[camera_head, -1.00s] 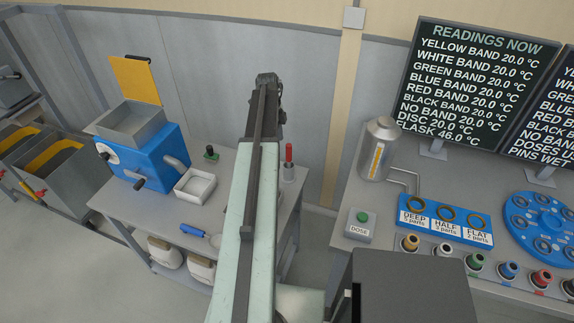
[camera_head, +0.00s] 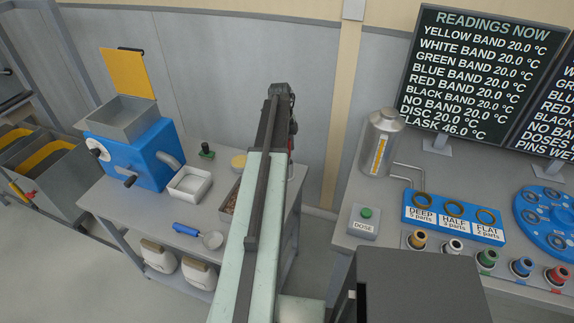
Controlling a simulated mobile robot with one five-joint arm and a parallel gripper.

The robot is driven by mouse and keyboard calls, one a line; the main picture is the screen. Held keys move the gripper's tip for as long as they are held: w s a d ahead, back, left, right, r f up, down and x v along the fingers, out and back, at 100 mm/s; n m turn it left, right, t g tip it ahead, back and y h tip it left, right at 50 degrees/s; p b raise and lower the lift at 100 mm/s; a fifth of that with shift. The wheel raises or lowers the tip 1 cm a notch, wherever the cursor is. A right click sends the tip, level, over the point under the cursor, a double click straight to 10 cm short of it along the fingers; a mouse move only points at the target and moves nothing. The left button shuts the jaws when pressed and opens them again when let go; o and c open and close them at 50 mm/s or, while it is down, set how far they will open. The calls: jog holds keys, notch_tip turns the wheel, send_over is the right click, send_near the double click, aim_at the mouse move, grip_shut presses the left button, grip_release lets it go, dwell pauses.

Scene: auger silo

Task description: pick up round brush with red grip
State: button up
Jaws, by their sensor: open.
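The rest of the brush is hidden behind my arm. My gripper (camera_head: 292,126) is at the far end of the arm, over the right part of the left bench. It is open. It looks close to the red grip, but I cannot tell whether they touch. The fingers are mostly hidden.
The left bench (camera_head: 140,210) carries a blue machine with a hopper (camera_head: 145,155), a white tray (camera_head: 189,185), a blue-handled scoop (camera_head: 187,230) and a brown-filled tray (camera_head: 228,203). A metal flask (camera_head: 381,145) stands on the right bench.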

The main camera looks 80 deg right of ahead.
jog(key=shift+f, duration=0.3)
grip_shut()
